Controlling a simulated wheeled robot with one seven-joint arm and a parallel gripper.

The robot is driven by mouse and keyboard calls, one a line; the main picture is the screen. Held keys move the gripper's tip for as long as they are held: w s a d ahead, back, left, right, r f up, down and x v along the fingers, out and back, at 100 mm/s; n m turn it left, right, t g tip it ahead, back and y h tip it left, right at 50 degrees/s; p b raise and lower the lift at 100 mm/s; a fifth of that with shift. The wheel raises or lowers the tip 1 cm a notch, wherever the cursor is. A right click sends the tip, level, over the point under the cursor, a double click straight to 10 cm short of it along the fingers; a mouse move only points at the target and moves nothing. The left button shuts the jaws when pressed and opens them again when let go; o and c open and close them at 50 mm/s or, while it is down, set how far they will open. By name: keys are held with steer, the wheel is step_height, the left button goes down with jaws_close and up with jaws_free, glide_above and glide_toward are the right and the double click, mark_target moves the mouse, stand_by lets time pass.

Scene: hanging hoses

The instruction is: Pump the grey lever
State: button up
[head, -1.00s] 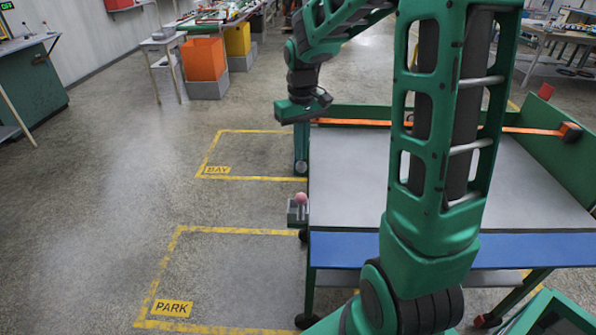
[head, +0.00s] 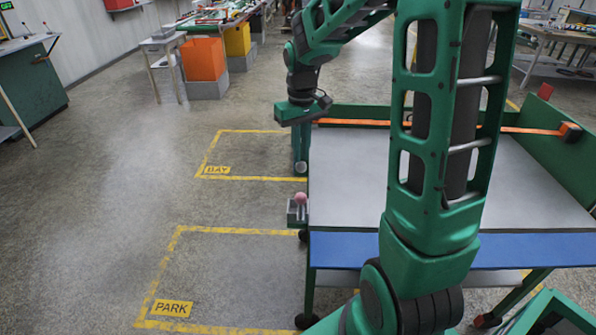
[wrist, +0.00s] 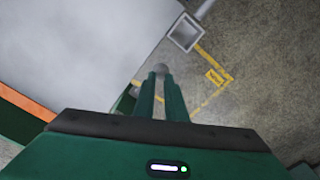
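The grey-topped bench (head: 350,190) with a blue front edge (head: 340,250) stands to the right. An orange rail (head: 350,122) runs along its back. Yellow floor outlines mark BAY (head: 217,169) and PARK (head: 171,309). The floor to the left is clear.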

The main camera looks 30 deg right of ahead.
mark_target(301, 167)
steer(key=shift+f, duration=0.45)
steer(key=shift+s+a+f, duration=0.25)
steer(key=shift+s+f, duration=0.1)
steer(key=shift+f, duration=0.35)
steer(key=shift+s+a+f, duration=0.2)
steer(key=shift+s+f, duration=0.1)
steer(key=shift+f, duration=0.5)
steer(key=f, duration=0.2)
steer(key=shift+s+a+f, duration=0.25)
steer(key=shift+s+f, duration=0.05)
steer(key=shift+f, duration=0.1)
